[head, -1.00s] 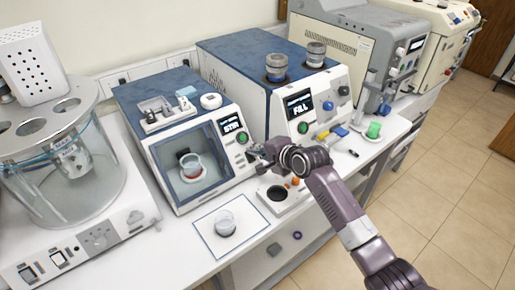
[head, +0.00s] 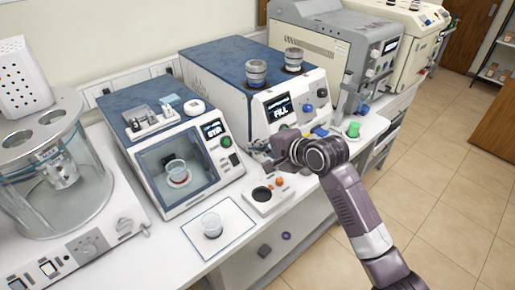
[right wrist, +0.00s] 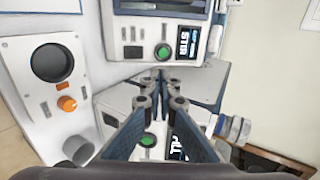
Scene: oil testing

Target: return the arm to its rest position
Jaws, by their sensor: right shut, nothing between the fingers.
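My right arm reaches in from the lower right in the head view. Its gripper (head: 262,150) is shut and empty in front of the machine with the FILL screen (head: 281,108). In the right wrist view the fingers (right wrist: 160,78) come together with nothing between them. The gripper partly hides the front of the FILL machine in the head view. My left gripper does not show.
The STIR machine (head: 143,108) has a clear cup (head: 177,170) inside. Another cup (head: 212,226) stands on a white mat (head: 232,238). A small panel (head: 281,199) with a dark round well lies below the gripper.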

